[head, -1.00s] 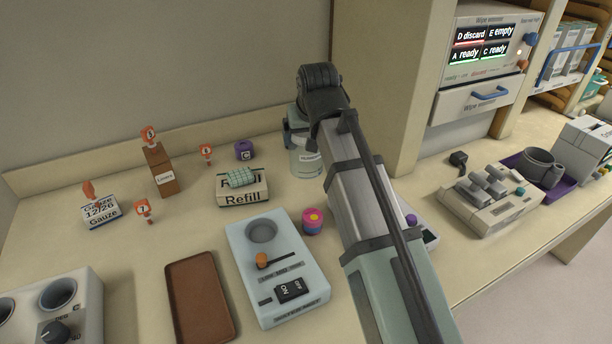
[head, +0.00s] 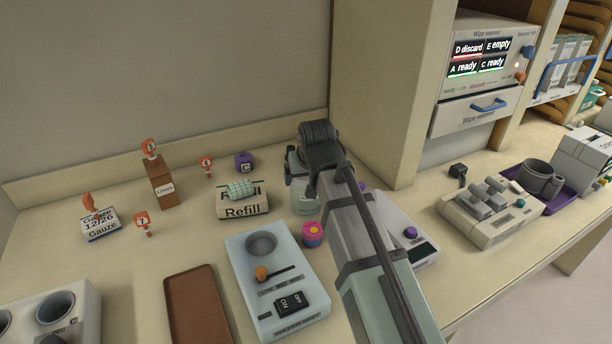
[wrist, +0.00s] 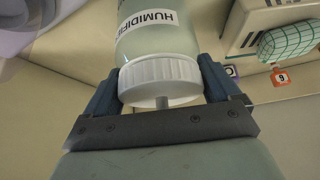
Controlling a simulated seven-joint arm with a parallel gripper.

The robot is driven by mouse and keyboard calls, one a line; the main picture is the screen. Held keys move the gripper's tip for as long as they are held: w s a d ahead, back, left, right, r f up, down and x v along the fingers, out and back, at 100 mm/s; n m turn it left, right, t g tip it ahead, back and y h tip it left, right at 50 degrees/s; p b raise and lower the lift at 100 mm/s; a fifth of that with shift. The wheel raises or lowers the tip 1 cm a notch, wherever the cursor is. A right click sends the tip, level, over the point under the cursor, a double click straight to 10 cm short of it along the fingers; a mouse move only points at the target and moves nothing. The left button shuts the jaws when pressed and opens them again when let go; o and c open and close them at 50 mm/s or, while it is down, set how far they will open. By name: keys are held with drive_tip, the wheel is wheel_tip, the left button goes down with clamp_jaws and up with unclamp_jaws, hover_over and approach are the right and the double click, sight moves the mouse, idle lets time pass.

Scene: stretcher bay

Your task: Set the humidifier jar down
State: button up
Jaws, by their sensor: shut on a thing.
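In the head view my gripper (head: 300,174) is at the jar's top, partly hidden by my wrist. I cannot tell whether the jar's base touches the counter.
A white device with a purple knob (head: 410,233) is right of my arm. A brown tray (head: 197,305) lies empty at the front.

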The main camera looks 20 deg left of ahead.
drive_tip(key=o, duration=1.1)
drive_tip(key=shift+f, duration=0.15)
drive_tip(key=shift+v, duration=6.15)
drive_tip(key=shift+w, duration=0.15)
